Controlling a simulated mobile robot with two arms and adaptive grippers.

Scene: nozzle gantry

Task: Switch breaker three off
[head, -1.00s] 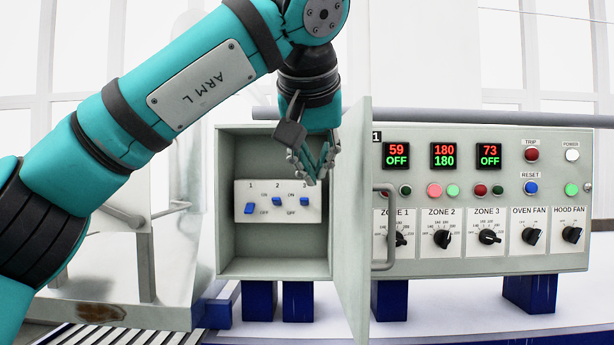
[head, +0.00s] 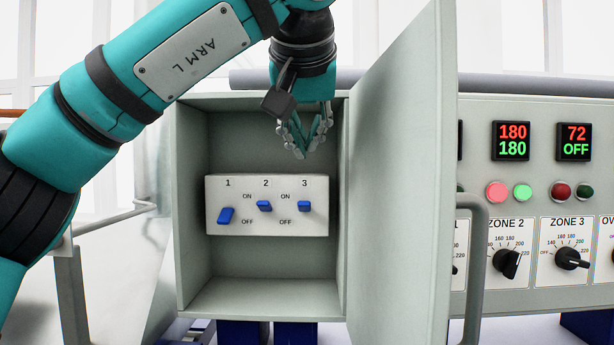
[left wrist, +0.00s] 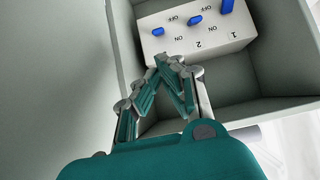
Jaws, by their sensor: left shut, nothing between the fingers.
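The breaker panel (head: 218,190) is a white block inside an open grey box, with three blue switches. Breaker three (head: 304,206) is the rightmost switch, and its lever sits level with that of breaker two (head: 264,206). The lever of breaker one (head: 226,215) hangs lower, toward OFF. My left gripper (head: 303,152) is shut and empty, pointing down above and in front of breaker three, apart from it. In the left wrist view the panel shows upside down, with breaker three (left wrist: 158,32) just beyond the fingertips (left wrist: 170,62). My right gripper is not in view.
The open box door (head: 400,190), with a handle (head: 474,260), stands just right of my left gripper. The grey box (head: 262,298) has walls close around the panel. A control panel with displays and knobs (head: 571,258) lies beyond the door.

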